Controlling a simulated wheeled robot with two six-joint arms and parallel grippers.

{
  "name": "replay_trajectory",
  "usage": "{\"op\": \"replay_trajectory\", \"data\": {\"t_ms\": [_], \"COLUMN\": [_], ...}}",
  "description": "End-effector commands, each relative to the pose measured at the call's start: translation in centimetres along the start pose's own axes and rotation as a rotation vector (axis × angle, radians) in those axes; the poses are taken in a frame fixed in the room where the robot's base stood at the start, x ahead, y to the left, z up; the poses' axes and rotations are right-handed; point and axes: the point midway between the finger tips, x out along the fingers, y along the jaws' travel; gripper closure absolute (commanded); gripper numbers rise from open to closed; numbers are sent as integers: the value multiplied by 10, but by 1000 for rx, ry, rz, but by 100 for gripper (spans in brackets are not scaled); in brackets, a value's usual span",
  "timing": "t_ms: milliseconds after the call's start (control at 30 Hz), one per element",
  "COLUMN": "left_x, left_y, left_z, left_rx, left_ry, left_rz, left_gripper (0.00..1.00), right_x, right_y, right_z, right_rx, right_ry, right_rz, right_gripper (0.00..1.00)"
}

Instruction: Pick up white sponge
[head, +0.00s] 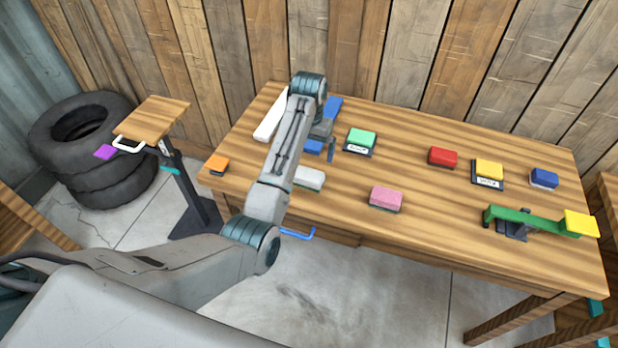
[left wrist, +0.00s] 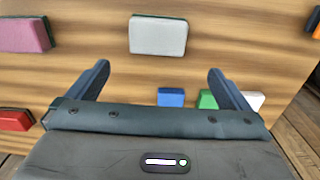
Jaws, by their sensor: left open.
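The white sponge (head: 310,178) lies on the wooden table near its front edge, just right of my left forearm. In the left wrist view the white sponge (left wrist: 158,36) is a pale block with a thin dark edge, top centre, beyond the fingertips. My left gripper (head: 322,146) is over the table behind the sponge, partly hidden by my arm. In the left wrist view the left gripper (left wrist: 159,68) has its two dark fingers wide apart with nothing between them. The sponge is roughly in line with the gap and apart from the fingers. My right gripper is not in view.
A pink sponge (head: 386,199) lies right of the white one, and an orange sponge (head: 217,163) lies at the left. Green (head: 361,138), red (head: 443,157) and yellow (head: 488,170) blocks stand farther back. A green-armed device (head: 530,220) is at the right. Bare tabletop surrounds the white sponge.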

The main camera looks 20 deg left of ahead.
Motion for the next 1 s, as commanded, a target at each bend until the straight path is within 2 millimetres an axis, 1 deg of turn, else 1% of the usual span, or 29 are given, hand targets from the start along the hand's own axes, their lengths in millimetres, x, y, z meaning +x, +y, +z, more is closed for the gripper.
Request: {"op": "replay_trajectory", "data": {"t_ms": [100,200,367,467,600,700,800,1000], "left_x": [20,34,47,55,76,91,98,100], "left_y": [0,0,1,2,5,5,5,5], "left_z": [2,1,1,2,2,1,1,1], "left_rx": [0,0,0,0,1,0,0,0], "left_ry": [-7,-5,-3,-5,-5,-3,-2,0], "left_rz": [0,0,0,0,0,0,0,0], "left_gripper": [0,0,0,0,0,0,0,0], "right_x": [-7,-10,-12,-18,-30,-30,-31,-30], "right_y": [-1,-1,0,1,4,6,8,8], "right_z": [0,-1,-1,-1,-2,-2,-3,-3], "right_rx": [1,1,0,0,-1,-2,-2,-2], "right_ry": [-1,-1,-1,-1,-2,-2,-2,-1], "right_rz": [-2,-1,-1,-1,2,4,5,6], "right_gripper": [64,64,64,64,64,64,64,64]}}
